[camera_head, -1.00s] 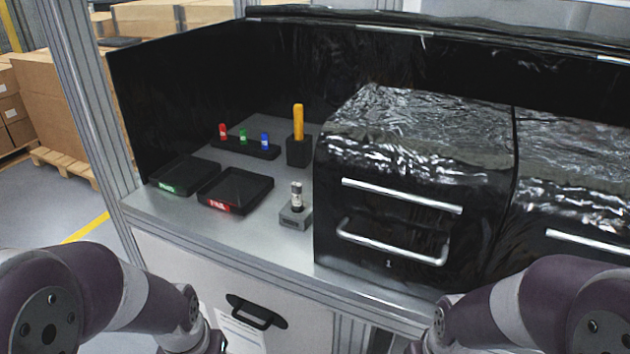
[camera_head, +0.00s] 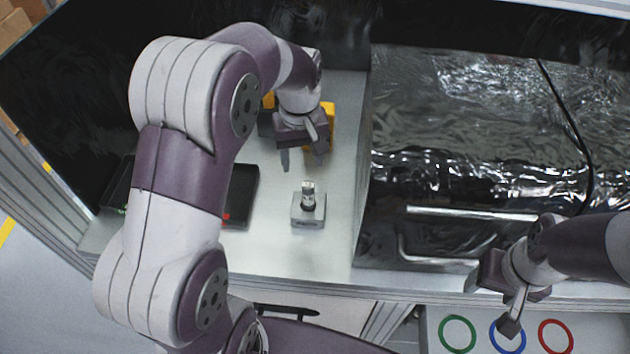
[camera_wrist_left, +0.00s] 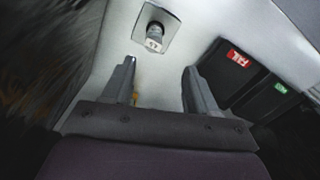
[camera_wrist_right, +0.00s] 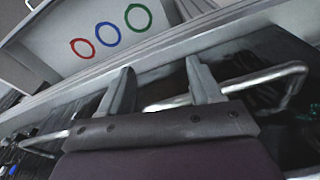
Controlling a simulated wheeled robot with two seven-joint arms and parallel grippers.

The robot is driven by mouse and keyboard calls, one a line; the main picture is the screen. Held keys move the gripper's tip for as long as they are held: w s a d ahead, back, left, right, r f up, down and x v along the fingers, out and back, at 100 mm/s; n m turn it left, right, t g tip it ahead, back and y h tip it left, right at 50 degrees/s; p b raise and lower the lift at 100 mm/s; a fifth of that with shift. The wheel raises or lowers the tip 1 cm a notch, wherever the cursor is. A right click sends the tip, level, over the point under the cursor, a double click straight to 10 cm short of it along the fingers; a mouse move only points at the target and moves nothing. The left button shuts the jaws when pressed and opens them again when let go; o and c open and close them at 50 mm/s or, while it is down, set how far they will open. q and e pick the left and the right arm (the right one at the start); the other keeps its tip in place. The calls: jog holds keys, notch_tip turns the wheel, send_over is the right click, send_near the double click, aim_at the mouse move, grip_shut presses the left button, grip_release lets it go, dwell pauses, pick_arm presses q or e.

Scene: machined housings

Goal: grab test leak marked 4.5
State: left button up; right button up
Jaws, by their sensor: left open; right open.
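A small metal-and-black cylinder (camera_head: 308,194) stands upright in a grey block holder (camera_head: 309,213) on the bench. In the left wrist view the cylinder (camera_wrist_left: 154,37) is beyond the fingertips, in its holder (camera_wrist_left: 157,22). I cannot read a 4.5 mark on anything. My left gripper (camera_head: 302,160) is open and empty, fingers pointing down, above the bench behind the cylinder. My right gripper (camera_head: 492,303) is open and empty near the bench's front edge, by the black box's handle. The row of red, green and blue pieces seen earlier is hidden behind my left arm in the head view.
A black foil-covered box (camera_head: 440,120) with metal handles fills the right of the bench. A FAIL tray (camera_head: 243,190) lies left of the holder; a PASS tray shows in the left wrist view (camera_wrist_left: 278,105). Coloured rings (camera_head: 457,334) mark a panel below the front edge.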

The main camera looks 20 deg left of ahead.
aim_at(309, 186)
pick_arm(q)
jog(key=f, duration=0.2)
jog(key=f+p, duration=0.1)
jog(key=f, duration=0.1)
jog(key=f+p, duration=0.1)
jog(key=f, duration=0.2)
jog(key=shift+w+d+f, duration=0.1)
jog(key=shift+w+d, duration=0.1)
jog(key=shift+d, duration=0.1)
jog(key=f, duration=0.1)
jog(key=f+p, duration=0.2)
jog(key=f, duration=0.1)
jog(key=shift+s+d, duration=0.3)
jog(key=shift+d, duration=0.05)
jog(key=shift+d+f, duration=0.1)
jog(key=shift+f, duration=0.1)
jog(key=shift+w+f, duration=0.15)
jog(key=shift+a, duration=0.25)
jog(key=c, duration=1)
jog(key=shift+d, duration=0.1)
grip_shut()
pick_arm(e)
jog(key=r, duration=0.4)
jog(key=shift+d+r, duration=0.2)
jog(key=shift+d, duration=0.2)
jog(key=shift+d, duration=0.1)
